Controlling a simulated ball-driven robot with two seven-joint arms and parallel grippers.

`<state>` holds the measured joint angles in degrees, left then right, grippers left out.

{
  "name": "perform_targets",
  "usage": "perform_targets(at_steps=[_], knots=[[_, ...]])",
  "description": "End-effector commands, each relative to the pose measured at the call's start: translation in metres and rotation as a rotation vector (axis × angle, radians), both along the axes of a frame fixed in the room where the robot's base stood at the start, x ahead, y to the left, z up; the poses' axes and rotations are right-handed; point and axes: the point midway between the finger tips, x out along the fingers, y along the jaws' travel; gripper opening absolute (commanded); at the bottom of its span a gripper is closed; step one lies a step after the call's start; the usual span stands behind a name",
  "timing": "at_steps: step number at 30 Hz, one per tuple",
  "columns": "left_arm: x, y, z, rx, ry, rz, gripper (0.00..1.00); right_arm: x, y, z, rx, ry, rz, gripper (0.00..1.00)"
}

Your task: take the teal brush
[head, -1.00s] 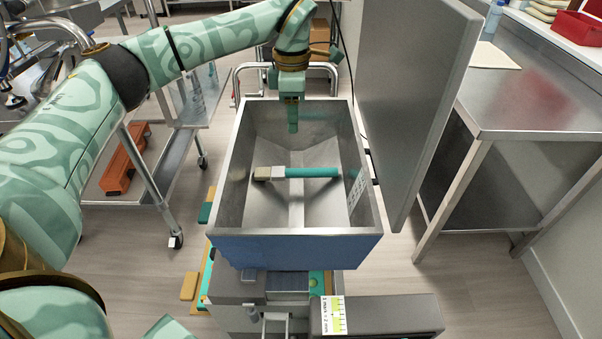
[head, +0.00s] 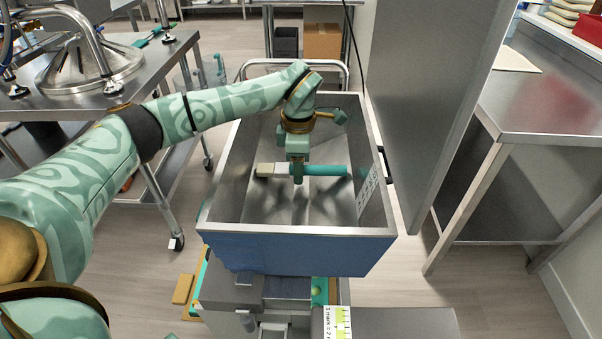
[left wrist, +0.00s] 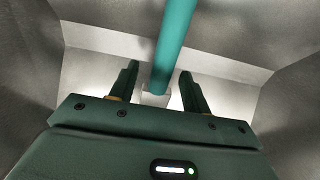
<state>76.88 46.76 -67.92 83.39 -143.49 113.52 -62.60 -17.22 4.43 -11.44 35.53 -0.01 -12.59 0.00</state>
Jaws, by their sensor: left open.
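The teal brush (head: 325,170) lies across the inside of the steel hopper (head: 222,215), its pale head to the left and its teal handle to the right. It also shows in the left wrist view (left wrist: 173,45), running between the fingers. My left gripper (head: 298,180) is inside the hopper over the middle of the brush, fingers pointing down. In the left wrist view its two fingers (left wrist: 157,85) are apart, one on each side of the brush. I cannot tell whether they touch it. My right gripper is not in view.
The hopper's walls surround the left gripper closely. A large upright steel panel (head: 435,110) stands just right of the hopper. A steel table (head: 545,110) is further right, and another steel table (head: 150,60) is at the left. Bare floor shows between them.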

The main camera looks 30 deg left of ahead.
Motion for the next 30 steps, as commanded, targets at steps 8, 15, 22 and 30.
perform_targets(at_steps=[8,15,22,30], knots=[[0.0,0.0,0.001,-0.001,-0.003,-0.001,0.25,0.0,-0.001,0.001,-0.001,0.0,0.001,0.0],[0.0,0.0,0.001,-0.001,-0.003,-0.001,0.0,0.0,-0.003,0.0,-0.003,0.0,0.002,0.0],[0.001,0.0,0.013,-0.001,-0.006,-0.001,0.0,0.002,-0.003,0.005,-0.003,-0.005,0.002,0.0],[0.001,0.0,0.074,0.0,-0.009,-0.001,0.0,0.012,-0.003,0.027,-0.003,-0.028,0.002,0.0]])
